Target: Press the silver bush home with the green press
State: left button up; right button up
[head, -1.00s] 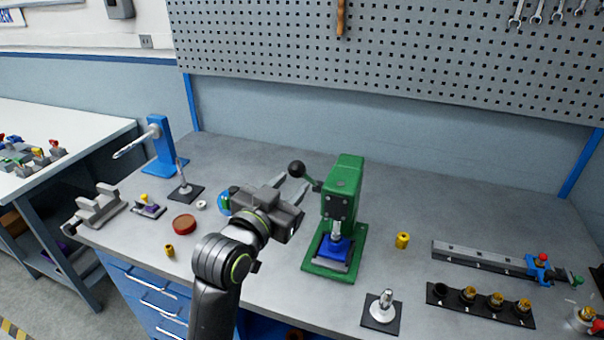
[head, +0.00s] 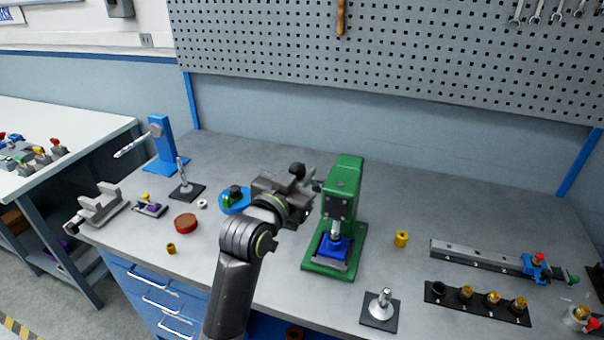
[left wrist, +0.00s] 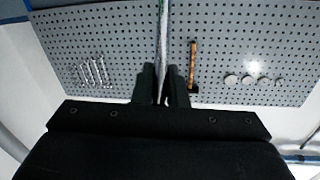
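The green press (head: 345,205) stands mid-bench. A blue block (head: 333,247) sits on its base, with a silver part (head: 336,231) right above it under the head. I cannot separate the silver bush from the ram there. The press lever ends in a black ball (head: 297,169) at the upper left of the press. My left gripper (head: 310,186) is at the lever, just below and right of the ball. Its fingers show close together with a narrow gap in the left wrist view (left wrist: 162,88). Whether they grip the lever is unclear. My right gripper is out of view.
A yellow bush (head: 401,239) stands right of the press. A silver post on a black plate (head: 380,310) is in front. A black holder strip (head: 440,308) and a grey rail (head: 470,254) lie at the right. A red-brown disc (head: 186,223) lies at the left.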

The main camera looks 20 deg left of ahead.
pick_arm(q)
grip_shut()
